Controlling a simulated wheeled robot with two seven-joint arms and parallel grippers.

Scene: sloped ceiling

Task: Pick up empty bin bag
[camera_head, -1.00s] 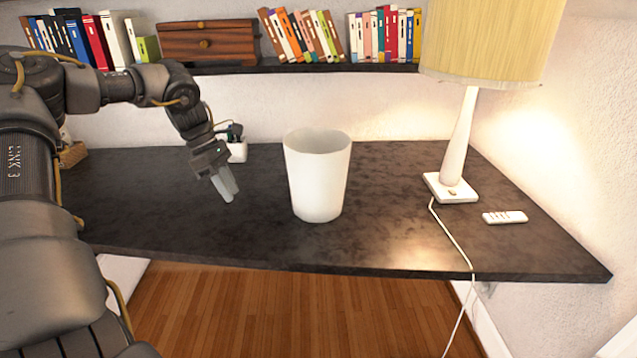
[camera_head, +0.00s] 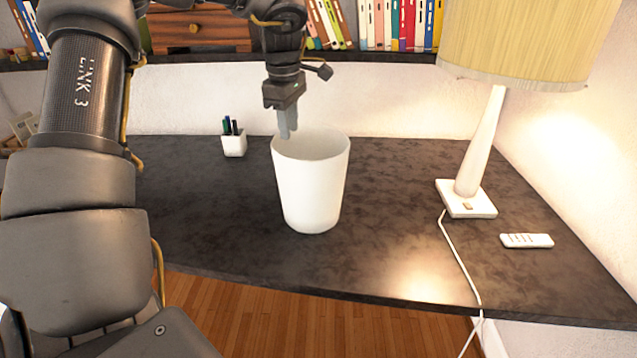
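A white bin (camera_head: 311,190) stands upright on the dark desk, near the middle of the view. No separate bag can be made out; the bin's inside is pale and its bottom is hidden by the near wall. My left gripper (camera_head: 288,128) points down at the left part of the bin's rim, its fingertips overlapping the rim in the picture. The fingers appear close together, and I cannot tell whether they are parted or whether they touch the rim. My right gripper is out of view.
A white lamp (camera_head: 477,160) with a trailing cord and a white remote (camera_head: 527,240) are at the right. A pen holder (camera_head: 234,145) stands at the left. A shelf with books (camera_head: 400,25) runs above the dark desk (camera_head: 400,200).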

